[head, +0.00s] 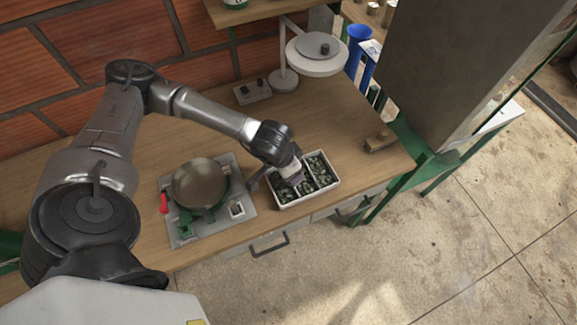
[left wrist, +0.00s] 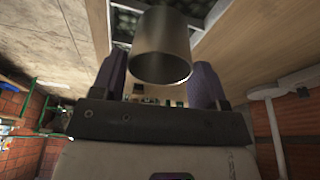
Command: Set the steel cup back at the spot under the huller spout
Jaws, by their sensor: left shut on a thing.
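The steel cup (left wrist: 161,48) is a plain grey cylinder in the left wrist view. It sits between the two purple fingers of my left gripper (left wrist: 162,80), which is shut on it. In the head view my left gripper (head: 295,180) points down over the white tray, and I cannot make out the cup there. The huller (head: 199,184), with a round steel hopper, green frame and red handle, stands on a grey plate (head: 183,232) left of the gripper. A small white square (head: 236,210) lies on that plate, right of the hopper. My right gripper is not in view.
The white tray (head: 284,205) has compartments of dark green pieces, close to the table's front edge. A small wooden block (head: 380,141) lies to its right. A round white lamp (head: 316,52) and a switch box (head: 252,91) stand behind. The wooden tabletop (head: 335,115) between is clear.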

